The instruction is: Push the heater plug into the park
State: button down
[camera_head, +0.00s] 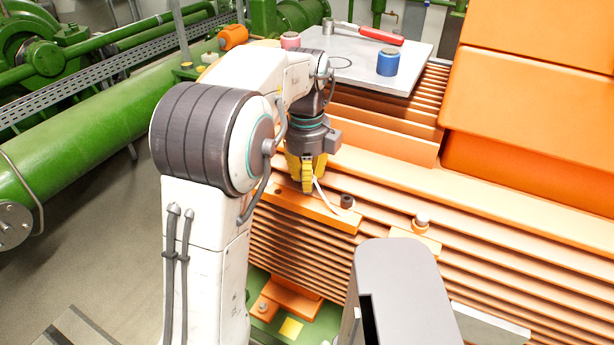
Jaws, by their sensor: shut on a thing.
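My gripper (307,186) has yellow fingers and points down over the orange ledge (300,203) on the side of the finned orange case. It is shut on what looks like the heater plug; the fingers hide nearly all of it. A thin white cable (322,198) runs from beside the fingertips down to the ledge. A dark round fitting (347,201) stands on the ledge to the right of the gripper, apart from it. I cannot tell whether this is the park or whether the plug touches anything below.
A round-topped knob (421,221) stands on a second orange ledge further right. A grey plate (420,58) on top holds a blue cylinder (388,62), a red-handled tool (381,36) and other small items. Green pipes and machinery (120,110) fill the left.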

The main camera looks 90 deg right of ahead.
dwell(0.4)
jog(key=c, duration=1.1)
grip_release()
jog(key=shift+c, duration=0.2)
jog(key=shift+a+r, duration=0.15)
jog(key=shift+r, duration=5.85)
jog(key=shift+w, duration=0.1)
